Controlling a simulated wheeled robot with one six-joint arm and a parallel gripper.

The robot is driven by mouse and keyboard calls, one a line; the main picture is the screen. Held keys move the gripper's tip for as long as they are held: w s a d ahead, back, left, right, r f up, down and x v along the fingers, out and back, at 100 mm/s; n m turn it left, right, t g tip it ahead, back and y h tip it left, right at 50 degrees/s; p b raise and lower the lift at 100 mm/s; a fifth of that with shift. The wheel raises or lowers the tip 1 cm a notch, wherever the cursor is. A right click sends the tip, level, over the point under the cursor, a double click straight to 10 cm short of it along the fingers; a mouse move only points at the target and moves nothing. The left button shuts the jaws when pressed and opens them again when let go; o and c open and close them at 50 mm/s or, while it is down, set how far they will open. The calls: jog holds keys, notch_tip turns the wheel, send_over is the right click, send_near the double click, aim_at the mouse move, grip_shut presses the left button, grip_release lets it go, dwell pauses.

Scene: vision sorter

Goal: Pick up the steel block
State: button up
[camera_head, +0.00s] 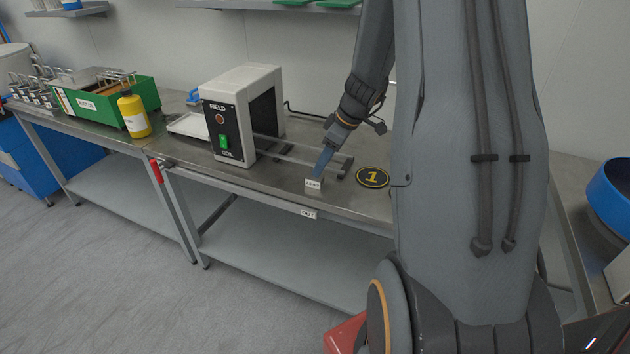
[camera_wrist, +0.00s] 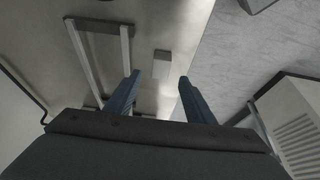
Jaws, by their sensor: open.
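A small pale block with illegible dark lettering on its front (camera_head: 313,184) stands near the front edge of the steel bench. I take it for the steel block, though the lettering is too small to read. My gripper (camera_head: 320,172) points down just above and behind it. The exact height of the fingertips above the block cannot be told.
The field coil box (camera_head: 228,115) stands left, with rails (camera_head: 300,158) reaching toward my gripper; the rails also show in the wrist view (camera_wrist: 82,55). A round "1" marker (camera_head: 373,177) lies right of the block. A yellow bottle (camera_head: 134,114) and green bin (camera_head: 95,103) stand farther left.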

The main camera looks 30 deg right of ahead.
aim_at(315, 181)
jog(key=shift+p+x, duration=1.05)
jog(key=shift+x, duration=2)
jog(key=shift+s, duration=0.15)
grip_shut()
